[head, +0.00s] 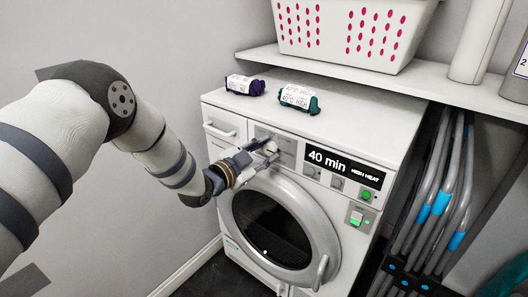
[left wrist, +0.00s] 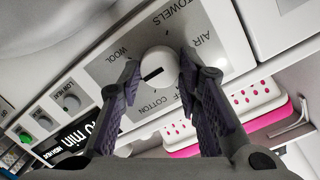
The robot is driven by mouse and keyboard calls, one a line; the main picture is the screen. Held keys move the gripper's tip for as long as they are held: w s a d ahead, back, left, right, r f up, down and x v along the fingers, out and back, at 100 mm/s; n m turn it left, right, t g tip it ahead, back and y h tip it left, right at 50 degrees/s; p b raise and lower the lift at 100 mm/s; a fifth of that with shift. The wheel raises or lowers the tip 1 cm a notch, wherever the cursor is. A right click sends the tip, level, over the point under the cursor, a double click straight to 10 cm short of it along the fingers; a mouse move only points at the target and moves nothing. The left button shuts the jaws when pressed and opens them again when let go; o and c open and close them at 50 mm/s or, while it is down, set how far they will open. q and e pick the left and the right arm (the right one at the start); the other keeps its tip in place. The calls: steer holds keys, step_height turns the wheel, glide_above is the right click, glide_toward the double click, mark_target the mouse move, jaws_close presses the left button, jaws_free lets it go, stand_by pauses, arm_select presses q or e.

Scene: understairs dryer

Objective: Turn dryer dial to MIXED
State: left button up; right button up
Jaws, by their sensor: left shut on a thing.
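The white dryer (head: 330,140) stands under a shelf, with its display reading "40 min" and "HIGH HEAT". The round white dial (left wrist: 157,62) sits on a grey plate printed TOWELS, AIR, WOOL, OFF and COTTON in the left wrist view. I cannot read MIXED there. The dial's black mark runs toward the picture's lower left, on the side between WOOL and COTTON. My left gripper (head: 266,151) is at the dial plate, above the round door. Its fingers are on either side of the dial and shut on it; they hide part of the plate. My right gripper is out of view.
Small knobs and a green-lit button (head: 366,195) lie right of the dial. Two wrapped rolls, purple (head: 245,86) and teal (head: 299,98), lie on the dryer top. A white basket (head: 352,28) stands on the shelf (head: 345,78). Grey hoses (head: 440,190) hang at right.

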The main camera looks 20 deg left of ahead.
arm_select(q)
steer(key=o, duration=1.1)
steer(key=shift+o, duration=0.2)
steer(key=v, duration=1.2)
